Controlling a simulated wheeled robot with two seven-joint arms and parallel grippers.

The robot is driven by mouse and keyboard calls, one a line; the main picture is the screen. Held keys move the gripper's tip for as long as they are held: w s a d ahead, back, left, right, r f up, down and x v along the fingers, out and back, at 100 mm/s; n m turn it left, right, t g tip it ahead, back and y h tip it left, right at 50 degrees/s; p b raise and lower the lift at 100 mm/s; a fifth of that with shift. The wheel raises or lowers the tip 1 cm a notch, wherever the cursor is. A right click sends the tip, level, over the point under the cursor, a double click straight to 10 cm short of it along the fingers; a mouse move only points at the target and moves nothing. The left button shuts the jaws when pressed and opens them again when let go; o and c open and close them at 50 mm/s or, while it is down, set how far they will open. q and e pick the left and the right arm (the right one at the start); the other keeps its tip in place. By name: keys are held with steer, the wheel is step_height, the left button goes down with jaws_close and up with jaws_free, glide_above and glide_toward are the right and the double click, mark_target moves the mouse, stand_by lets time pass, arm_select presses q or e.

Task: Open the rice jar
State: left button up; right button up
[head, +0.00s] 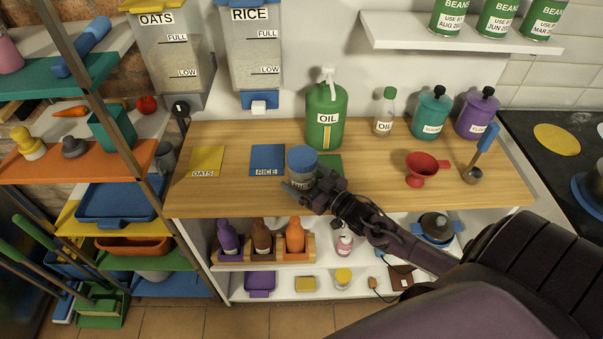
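The jar (302,167) with a blue lid stands on the wooden counter, between the blue RICE mat (267,158) and a green mat (329,163). The lid (301,155) is on it. Its label is partly hidden by my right gripper (304,190), which comes in from the right and is at the jar's lower front. One finger shows in front of the jar's left side; the other is hard to make out. I cannot tell whether the fingers touch or grip the jar. My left gripper is not in view.
A green oil bottle (325,116) stands behind the jar. A red funnel (424,167) and a scoop (476,165) lie to the right. A RICE dispenser (252,50) hangs above. The yellow OATS mat (207,161) is bare.

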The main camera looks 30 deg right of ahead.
steer(key=shift+w, duration=0.15)
steer(key=c, duration=1.1)
steer(key=shift+w+r, duration=0.1)
steer(key=shift+w, duration=0.1)
